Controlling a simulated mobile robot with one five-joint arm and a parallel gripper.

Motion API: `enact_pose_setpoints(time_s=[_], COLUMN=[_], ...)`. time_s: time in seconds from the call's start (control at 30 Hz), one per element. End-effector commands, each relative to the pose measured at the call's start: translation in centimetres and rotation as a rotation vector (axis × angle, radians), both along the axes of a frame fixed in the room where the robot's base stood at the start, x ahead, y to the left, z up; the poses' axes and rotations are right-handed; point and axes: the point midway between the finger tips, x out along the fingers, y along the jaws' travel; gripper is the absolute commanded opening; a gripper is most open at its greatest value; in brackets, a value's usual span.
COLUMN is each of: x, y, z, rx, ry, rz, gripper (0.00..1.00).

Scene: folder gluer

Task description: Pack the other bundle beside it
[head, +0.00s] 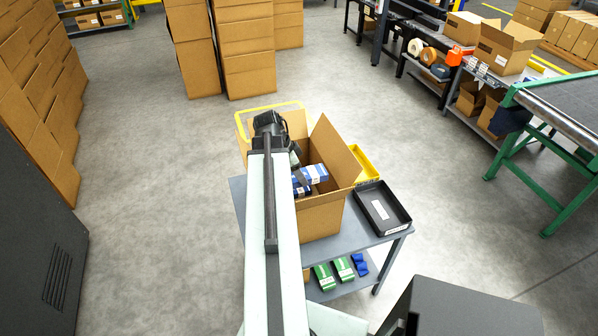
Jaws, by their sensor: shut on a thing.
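An open carton (322,219) stands on a grey cart with its flaps up. Inside it I see a blue-and-white bundle (316,173), and another blue-and-white bundle (300,187) partly hidden beside my arm. The two look close together; I cannot tell whether they touch. My gripper (296,160) reaches down into the carton at the end of my arm. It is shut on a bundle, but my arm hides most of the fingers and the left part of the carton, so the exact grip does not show.
The cart top (353,232) also carries a black tray (383,208) with a white label and a yellow bin (365,163). Green-and-white packs (325,277) and blue items (360,264) lie on its lower shelf. Stacked cartons (245,50) stand behind; the floor left is clear.

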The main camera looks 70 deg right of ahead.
Motion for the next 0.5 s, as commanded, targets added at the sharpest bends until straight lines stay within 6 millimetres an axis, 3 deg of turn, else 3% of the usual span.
enact_pose_setpoints(time_s=[0.03, 0.5], x=[0.0, 0.1], y=[0.0, 0.0], z=[-1.5, -7.5], rx=[0.000, 0.000], ry=[0.000, 0.000], rz=[0.000, 0.001], gripper=[0.07, 0.07])
